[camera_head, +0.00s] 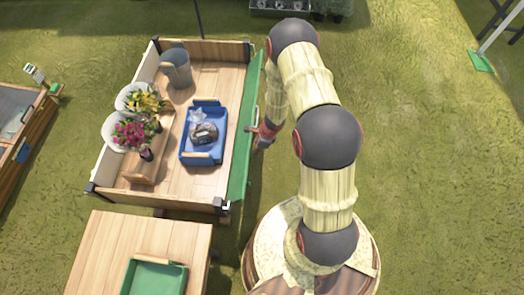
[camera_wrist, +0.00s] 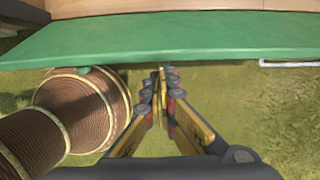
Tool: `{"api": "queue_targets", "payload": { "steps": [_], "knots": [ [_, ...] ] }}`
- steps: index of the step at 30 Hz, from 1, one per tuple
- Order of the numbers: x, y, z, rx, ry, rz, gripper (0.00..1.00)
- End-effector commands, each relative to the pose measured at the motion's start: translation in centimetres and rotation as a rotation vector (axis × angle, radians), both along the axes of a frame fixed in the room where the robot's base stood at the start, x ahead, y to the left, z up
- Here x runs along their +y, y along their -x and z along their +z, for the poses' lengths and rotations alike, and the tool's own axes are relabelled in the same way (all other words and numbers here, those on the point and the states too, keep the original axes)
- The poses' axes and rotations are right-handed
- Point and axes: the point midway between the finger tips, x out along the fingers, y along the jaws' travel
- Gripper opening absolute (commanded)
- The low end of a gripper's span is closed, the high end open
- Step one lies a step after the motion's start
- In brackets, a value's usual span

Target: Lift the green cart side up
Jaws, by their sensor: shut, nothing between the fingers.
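The green cart side (camera_head: 243,135) runs along the right edge of the wooden cart (camera_head: 200,187) in the head view. It appears tilted outward from the cart bed. In the wrist view the green side (camera_wrist: 180,38) spans the top of the picture as a wide band. My gripper (camera_head: 262,135) is on the outer side of the green panel, near its middle. In the wrist view my gripper (camera_wrist: 163,72) is shut and empty, with its fingertips close to the panel's lower edge. I cannot tell whether they touch it.
The cart bed holds a blue tray (camera_head: 224,119) with a bag, flower pots and a grey bucket (camera_head: 176,68). A wooden table (camera_head: 100,250) with a green tray (camera_head: 154,277) stands in front. Grass to the right is open.

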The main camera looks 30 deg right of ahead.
Motion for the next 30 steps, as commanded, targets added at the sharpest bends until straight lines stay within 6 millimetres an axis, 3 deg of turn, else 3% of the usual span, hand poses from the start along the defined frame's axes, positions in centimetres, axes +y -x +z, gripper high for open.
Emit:
{"api": "queue_targets", "payload": {
  "steps": [9, 18, 30],
  "knots": [
    [3.6, -2.5, 3.0, -0.004, -0.004, 0.004, 0.00],
    [6.7, -4.5, 4.0, -0.002, -0.004, 0.002, 0.00],
    [7.4, -5.0, 4.1, -0.001, -0.003, -0.001, 0.00]
  ]
}}
